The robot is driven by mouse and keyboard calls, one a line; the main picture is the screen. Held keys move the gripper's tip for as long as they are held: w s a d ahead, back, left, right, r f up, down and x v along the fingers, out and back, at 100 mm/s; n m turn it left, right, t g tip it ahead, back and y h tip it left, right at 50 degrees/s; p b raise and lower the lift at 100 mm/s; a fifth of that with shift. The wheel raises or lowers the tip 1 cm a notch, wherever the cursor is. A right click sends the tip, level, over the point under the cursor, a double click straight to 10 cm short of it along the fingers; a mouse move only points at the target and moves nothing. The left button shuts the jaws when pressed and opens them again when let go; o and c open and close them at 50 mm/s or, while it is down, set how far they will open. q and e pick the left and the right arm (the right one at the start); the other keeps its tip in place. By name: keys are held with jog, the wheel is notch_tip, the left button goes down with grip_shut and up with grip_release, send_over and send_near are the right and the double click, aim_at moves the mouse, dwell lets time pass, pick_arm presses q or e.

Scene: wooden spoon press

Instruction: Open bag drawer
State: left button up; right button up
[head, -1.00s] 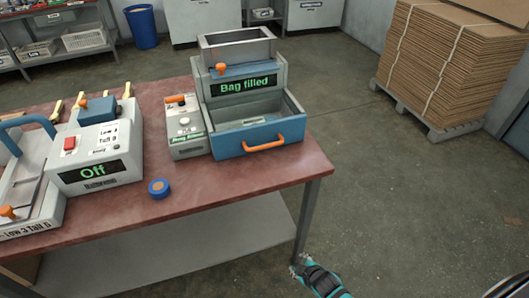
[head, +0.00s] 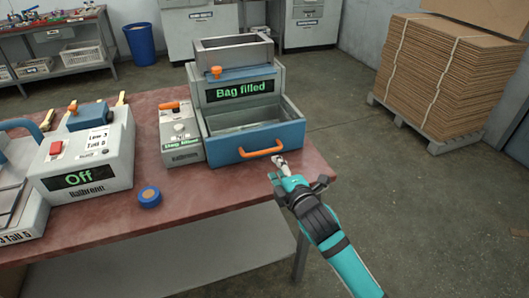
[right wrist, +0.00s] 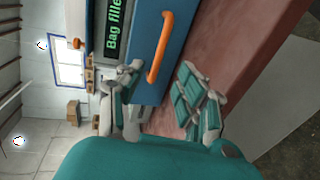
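The bag drawer has a blue front (head: 225,147) with an orange handle (head: 261,153). It sits low on the grey bag machine (head: 283,80), whose screen reads "Bag filled". The drawer's inside shows from above. I cannot tell how far it is pulled out. My right gripper (head: 279,168) is just in front of the handle, at its right end. In the right wrist view its fingers (right wrist: 161,92) are spread, with nothing between them. The handle (right wrist: 160,48) lies beyond the fingertips there, apart from them. My left gripper is not in view.
The red table (head: 225,190) carries a grey control box (head: 182,138) left of the drawer, a machine reading "Off" (head: 85,160) and a blue round item (head: 149,197). Cardboard stacks (head: 435,75) stand at the right. The floor right of the table is clear.

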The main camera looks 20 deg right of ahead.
aim_at(265, 152)
jog(key=x, duration=1.1)
grip_shut()
